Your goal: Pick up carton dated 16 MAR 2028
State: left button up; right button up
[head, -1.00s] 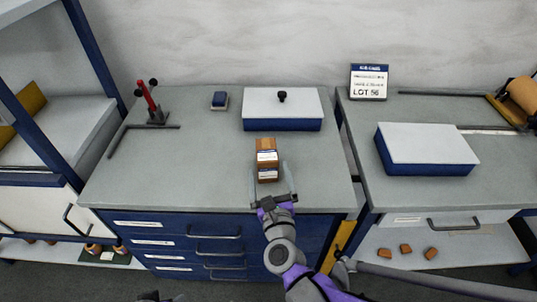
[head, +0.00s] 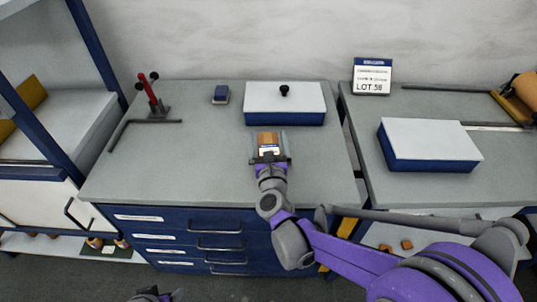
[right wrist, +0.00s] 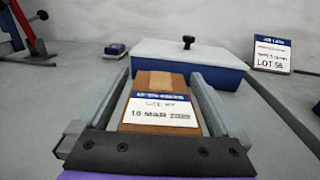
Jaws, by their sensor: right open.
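The brown carton (head: 268,139) stands on the grey workbench, in front of the blue box with the white lid. In the right wrist view the carton (right wrist: 160,80) has a white and blue label that reads 16 MAR, with a year that looks like 2028 but is blurred. My right gripper (head: 269,146) is open, with one finger on each side of the carton; it also shows in the right wrist view (right wrist: 159,95). I cannot tell whether the fingers touch it. Part of a gripper, likely my left (head: 152,295), shows at the bottom edge of the head view; its jaws are unclear.
A blue box with a white lid and black knob (head: 284,105) stands behind the carton. A small blue block (head: 221,95) and a red clamp tool (head: 150,97) stand at the back left. Another blue box (head: 430,146) and a LOT sign (head: 371,77) are on the right bench.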

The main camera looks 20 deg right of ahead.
jog(key=shift+w+d, duration=0.1)
jog(key=shift+w, duration=0.35)
grip_shut()
